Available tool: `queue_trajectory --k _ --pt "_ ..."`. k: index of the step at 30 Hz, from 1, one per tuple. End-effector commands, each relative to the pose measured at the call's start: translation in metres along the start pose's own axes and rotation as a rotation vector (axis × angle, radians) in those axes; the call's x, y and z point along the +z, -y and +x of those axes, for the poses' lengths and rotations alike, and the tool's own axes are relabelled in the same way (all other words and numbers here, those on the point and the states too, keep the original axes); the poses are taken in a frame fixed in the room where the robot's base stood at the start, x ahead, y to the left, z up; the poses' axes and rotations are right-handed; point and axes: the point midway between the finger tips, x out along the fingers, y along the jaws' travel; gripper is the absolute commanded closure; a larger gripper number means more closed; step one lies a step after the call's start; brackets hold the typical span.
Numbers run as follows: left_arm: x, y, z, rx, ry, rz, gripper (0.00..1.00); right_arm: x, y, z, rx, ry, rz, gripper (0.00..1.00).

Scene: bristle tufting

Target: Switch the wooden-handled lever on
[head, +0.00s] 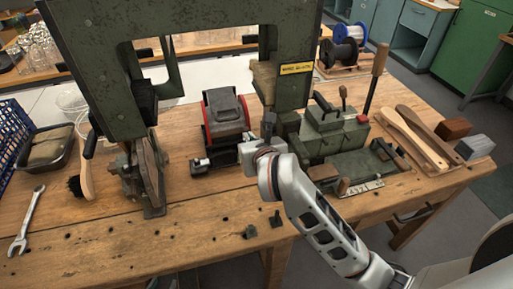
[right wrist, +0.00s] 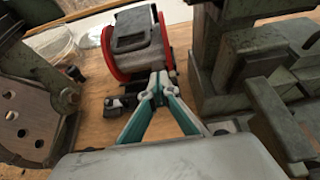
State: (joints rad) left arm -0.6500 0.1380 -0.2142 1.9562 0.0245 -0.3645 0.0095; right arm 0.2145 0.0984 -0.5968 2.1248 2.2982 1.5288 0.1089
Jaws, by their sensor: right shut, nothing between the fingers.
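A tall lever with a wooden handle (head: 377,62) rises from the right end of the green machine (head: 322,130) in the head view. It leans slightly right, and its lower end is by the machine's red button. My right gripper (head: 268,125) is left of that machine, well apart from the lever. Its closed teal-lined fingers (right wrist: 158,82) show in the right wrist view with nothing between them, in front of a red-rimmed motor. The lever's handle does not show in the right wrist view. My left gripper is not in view.
The red-rimmed motor (head: 226,117) stands just left of my right gripper. A large green press frame (head: 88,60) rises at the left. Wooden brushes (head: 412,140) and blocks (head: 453,128) lie right of the lever. The front left bench has clear room around a wrench (head: 27,220).

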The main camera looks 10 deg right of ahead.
Motion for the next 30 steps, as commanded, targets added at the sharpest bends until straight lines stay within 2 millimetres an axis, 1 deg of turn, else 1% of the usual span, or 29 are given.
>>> queue_trajectory --k 1,3,9,18,30 --pt "-0.002 0.001 -0.001 -0.001 -0.001 0.001 0.7 0.006 -0.001 0.003 0.0 0.002 0.001 1.0" --pt "-0.002 0.001 -0.001 -0.001 -0.002 0.002 0.7 0.01 -0.001 0.008 0.001 0.001 0.002 1.0" --pt "-0.003 0.002 -0.001 -0.003 -0.003 0.003 0.7 0.02 0.0 0.018 0.0 0.0 0.001 1.0" --pt "-0.004 0.003 0.0 -0.004 -0.006 0.004 0.7 0.025 0.0 0.024 0.0 0.0 0.001 1.0" --pt "-0.005 0.003 0.0 -0.004 -0.006 0.005 0.7 0.028 0.001 0.025 -0.001 0.003 0.0 1.0"
